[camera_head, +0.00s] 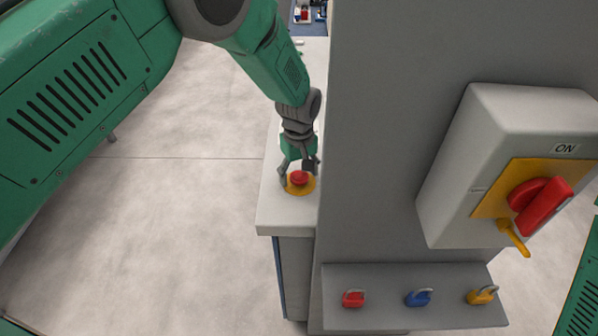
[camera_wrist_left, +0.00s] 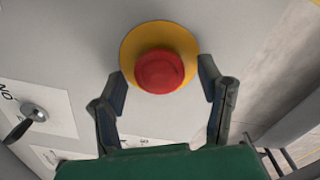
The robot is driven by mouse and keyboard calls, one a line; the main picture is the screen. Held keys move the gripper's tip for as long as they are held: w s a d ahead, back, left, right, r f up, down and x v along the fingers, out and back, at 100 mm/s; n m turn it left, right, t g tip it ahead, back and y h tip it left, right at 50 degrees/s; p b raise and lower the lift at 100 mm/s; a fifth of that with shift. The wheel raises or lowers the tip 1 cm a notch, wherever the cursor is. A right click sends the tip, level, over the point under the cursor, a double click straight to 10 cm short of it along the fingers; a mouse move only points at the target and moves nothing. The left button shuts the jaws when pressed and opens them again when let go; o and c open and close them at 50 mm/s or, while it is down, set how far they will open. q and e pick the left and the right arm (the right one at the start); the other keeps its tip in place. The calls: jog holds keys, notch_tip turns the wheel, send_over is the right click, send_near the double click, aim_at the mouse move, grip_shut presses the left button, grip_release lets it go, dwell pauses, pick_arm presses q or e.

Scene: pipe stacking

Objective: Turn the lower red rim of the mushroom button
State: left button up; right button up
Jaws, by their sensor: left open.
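The red mushroom button (camera_head: 299,178) stands on a round yellow plate (camera_head: 300,190) on the light grey top of a cabinet. In the left wrist view the button (camera_wrist_left: 160,72) shows its red cap, with the yellow plate (camera_wrist_left: 128,50) around it. My left gripper (camera_head: 297,172) is open at the button. In the left wrist view its two fingers (camera_wrist_left: 164,88) stand left and right of the cap's near side, with a gap to the red on each side. The lower rim is partly hidden below the cap. My right gripper is not in view.
A grey wall panel (camera_head: 400,60) rises close to the right of my left arm. It carries a switch box (camera_head: 450,170) with a red rotary handle (camera_head: 540,205). A shelf (camera_head: 390,318) holds red, blue and yellow padlocks. A small lever switch (camera_wrist_left: 32,112) stands left of the button in the left wrist view.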

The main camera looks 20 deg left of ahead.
pick_arm(q)
jog(key=shift+d, duration=0.1)
jog(key=c, duration=1.2)
jog(key=shift+o, duration=0.2)
jog(key=shift+m, duration=0.3)
